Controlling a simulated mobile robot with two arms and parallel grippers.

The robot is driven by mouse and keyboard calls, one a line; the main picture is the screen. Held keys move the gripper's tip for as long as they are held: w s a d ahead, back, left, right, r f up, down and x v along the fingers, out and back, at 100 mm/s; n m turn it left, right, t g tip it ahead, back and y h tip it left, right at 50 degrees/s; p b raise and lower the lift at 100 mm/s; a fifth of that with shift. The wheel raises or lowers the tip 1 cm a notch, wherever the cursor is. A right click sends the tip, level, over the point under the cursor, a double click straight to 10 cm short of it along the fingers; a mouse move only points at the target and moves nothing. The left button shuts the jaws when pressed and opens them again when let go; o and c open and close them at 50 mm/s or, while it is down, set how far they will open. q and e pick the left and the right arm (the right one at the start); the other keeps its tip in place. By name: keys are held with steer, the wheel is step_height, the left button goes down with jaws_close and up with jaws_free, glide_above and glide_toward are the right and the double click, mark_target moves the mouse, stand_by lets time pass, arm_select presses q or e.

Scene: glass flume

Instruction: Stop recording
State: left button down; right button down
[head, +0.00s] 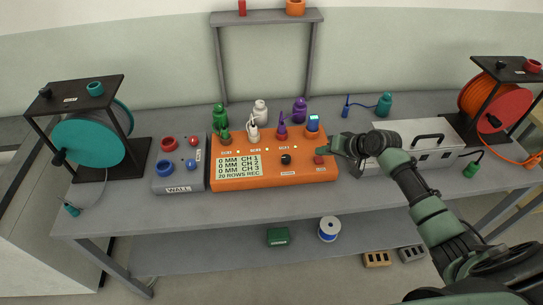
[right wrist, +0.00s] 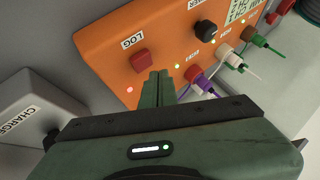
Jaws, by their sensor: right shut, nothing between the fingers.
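The orange recorder box (head: 300,175) stands on the bench; its display (head: 238,169) reads 0 MM for CH 1 to CH 3 and "20 ROWS REC". A red button (head: 319,160) sits at its right end. In the right wrist view this red button (right wrist: 139,61) is labelled LOG, with a lit reddish lamp (right wrist: 130,90) near it. My right gripper (head: 335,147) is shut and empty; its fingertips (right wrist: 159,74) are close beside the red button in the right wrist view. I cannot tell whether they touch anything. My left gripper is not in view.
A black knob (head: 286,159) and coloured plugs rise from the orange box. A grey WALL box (head: 178,172) stands left, a grey CHARGE box (right wrist: 40,120) right. Reels (head: 90,143) (head: 480,98) flank the bench. The bench front (head: 240,207) is clear.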

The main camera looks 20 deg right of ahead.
mark_target(321, 161)
steer(key=shift+f, duration=0.15)
steer(key=shift+f, duration=0.3)
steer(key=shift+f+b, duration=0.4)
steer(key=shift+f, duration=0.15)
stand_by(0.5)
steer(key=shift+r, duration=0.1)
steer(key=shift+r+p, duration=0.95)
steer(key=shift+p, duration=0.1)
step_height(321, 161, up, 6)
steer(key=p, duration=0.5)
